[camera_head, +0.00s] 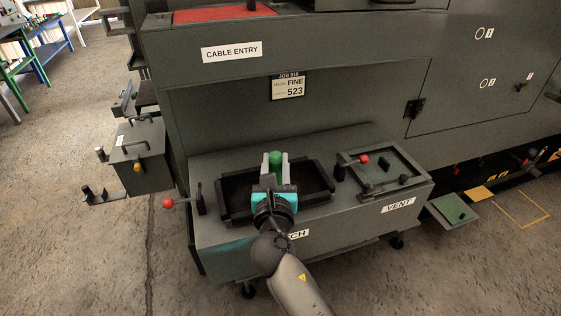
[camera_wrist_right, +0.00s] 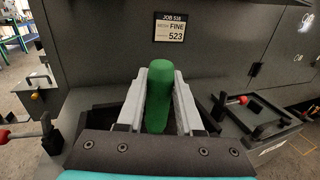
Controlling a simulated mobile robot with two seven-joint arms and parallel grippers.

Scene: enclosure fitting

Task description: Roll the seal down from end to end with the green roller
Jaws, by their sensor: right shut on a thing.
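My right gripper (camera_head: 275,170) is shut on the green roller (camera_head: 275,159), with one grey finger on each side of it. The roller also shows in the right wrist view (camera_wrist_right: 158,98), standing up between the fingers (camera_wrist_right: 158,105). The gripper is over the black rectangular frame (camera_head: 232,179) on the left of the grey bench. My arm and gripper cover the front and middle of this frame. I cannot make out the seal, nor whether the roller touches anything. My left gripper is not in view.
A second frame (camera_head: 421,175) marked VENT stands on the right of the bench (camera_head: 235,242). Red-knobbed levers (camera_head: 168,202) (camera_head: 364,159) stick up beside the frames. A dark cabinet wall (camera_head: 225,112) with a job card (camera_head: 288,86) rises behind. A grey box (camera_head: 138,157) hangs at left.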

